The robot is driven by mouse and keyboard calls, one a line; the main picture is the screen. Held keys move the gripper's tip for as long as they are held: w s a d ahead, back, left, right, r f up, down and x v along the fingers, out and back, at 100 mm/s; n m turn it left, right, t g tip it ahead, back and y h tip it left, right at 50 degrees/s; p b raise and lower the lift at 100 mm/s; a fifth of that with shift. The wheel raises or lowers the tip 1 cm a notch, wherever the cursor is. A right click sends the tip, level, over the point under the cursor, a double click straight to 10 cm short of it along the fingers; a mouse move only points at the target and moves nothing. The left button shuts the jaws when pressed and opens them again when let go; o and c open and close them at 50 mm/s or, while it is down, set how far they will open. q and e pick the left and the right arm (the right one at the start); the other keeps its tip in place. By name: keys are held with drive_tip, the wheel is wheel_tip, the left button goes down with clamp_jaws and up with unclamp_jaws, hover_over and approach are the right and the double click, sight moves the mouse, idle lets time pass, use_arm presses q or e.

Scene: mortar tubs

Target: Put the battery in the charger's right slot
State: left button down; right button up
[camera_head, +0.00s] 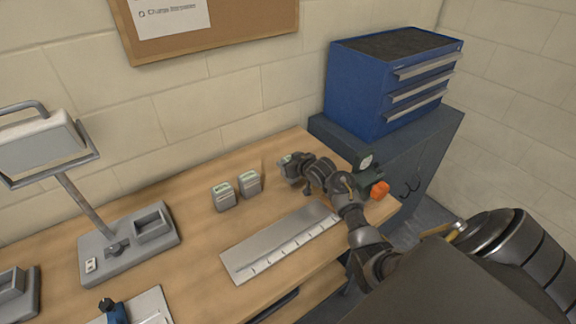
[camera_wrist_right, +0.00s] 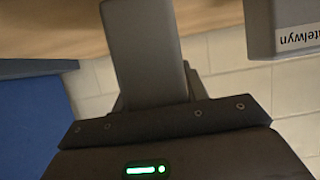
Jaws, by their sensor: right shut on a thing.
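My right gripper (camera_head: 291,167) is shut on a small grey block, which I take to be the battery (camera_head: 285,161), at the back right of the workbench. The arm hides part of it. Two similar grey blocks with green-marked tops (camera_head: 223,196) (camera_head: 249,183) stand upright on the bench to its left. In the right wrist view a grey finger-like part (camera_wrist_right: 145,50) hides what lies between the jaws; a grey block with a label (camera_wrist_right: 285,28) shows at the upper right. I cannot tell for sure which unit is the charger. My left gripper is not in view.
A grey lamp base (camera_head: 105,262) with a raised open box stands at the left. Another grey unit (camera_head: 33,300) is cut by the left edge. A metal ruler plate (camera_head: 262,252) lies in front. A blue drawer cabinet (camera_head: 355,95) stands at the back right.

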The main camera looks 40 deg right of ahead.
drive_tip(key=shift+f, duration=0.8)
drive_tip(key=shift+f, duration=0.15)
drive_tip(key=o, duration=1.3)
drive_tip(key=shift+r, duration=0.2)
drive_tip(key=shift+s, duration=0.4)
drive_tip(key=v, duration=1.1)
drive_tip(key=shift+a+r, duration=0.1)
drive_tip(key=shift+a, duration=0.05)
